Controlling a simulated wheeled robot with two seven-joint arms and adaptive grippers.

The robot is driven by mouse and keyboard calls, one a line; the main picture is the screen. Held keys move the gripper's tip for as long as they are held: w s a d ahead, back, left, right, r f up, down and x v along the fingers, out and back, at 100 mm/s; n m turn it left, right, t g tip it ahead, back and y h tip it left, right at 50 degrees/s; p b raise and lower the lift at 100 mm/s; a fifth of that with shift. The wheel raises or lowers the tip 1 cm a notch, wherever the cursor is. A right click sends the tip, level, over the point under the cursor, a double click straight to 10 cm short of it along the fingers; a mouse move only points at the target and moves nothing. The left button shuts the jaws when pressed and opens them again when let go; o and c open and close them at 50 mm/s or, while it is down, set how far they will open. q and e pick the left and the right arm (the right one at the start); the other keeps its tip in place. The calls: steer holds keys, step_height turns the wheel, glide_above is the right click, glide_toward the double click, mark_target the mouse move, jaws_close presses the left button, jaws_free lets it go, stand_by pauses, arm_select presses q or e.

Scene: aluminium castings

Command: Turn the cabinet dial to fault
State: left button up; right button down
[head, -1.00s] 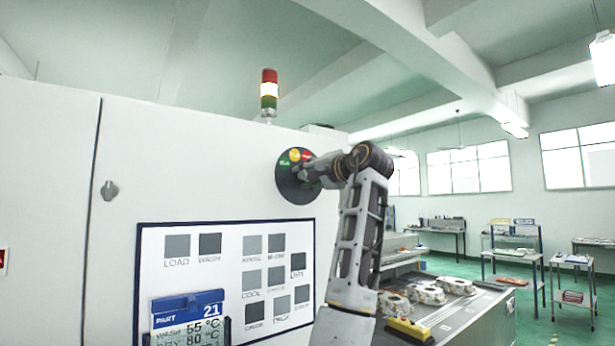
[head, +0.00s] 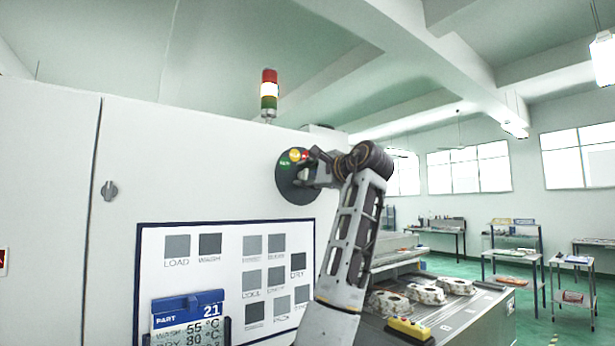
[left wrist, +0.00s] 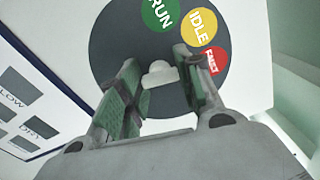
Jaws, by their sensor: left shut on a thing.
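The cabinet dial is a dark round disc (head: 285,181) on the white cabinet front, with green RUN, yellow IDLE and red FAULT marks along its upper edge. In the left wrist view the disc (left wrist: 110,40) shows the RUN mark (left wrist: 160,12), the IDLE mark (left wrist: 199,28) and the FAULT mark (left wrist: 213,62). My left gripper (head: 308,172) is at the dial, its fingers shut on the pale knob (left wrist: 160,75) at the disc's middle. The fingers hide part of the knob, and I cannot tell exactly which mark it points to. My right gripper is not in view.
A panel of grey squares (head: 226,275) is below the dial, with a blue part sign (head: 188,305) in front. A signal tower (head: 269,92) stands above the cabinet. At right, a bench (head: 470,310) holds castings (head: 423,293) and a yellow box (head: 409,328).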

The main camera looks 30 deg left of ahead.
arm_select(q)
steer(key=shift+m, duration=0.6)
steer(key=shift+f, duration=0.1)
steer(key=o, duration=1)
steer(key=shift+o, duration=0.2)
steer(key=v, duration=1.2)
steer(key=shift+w, duration=0.15)
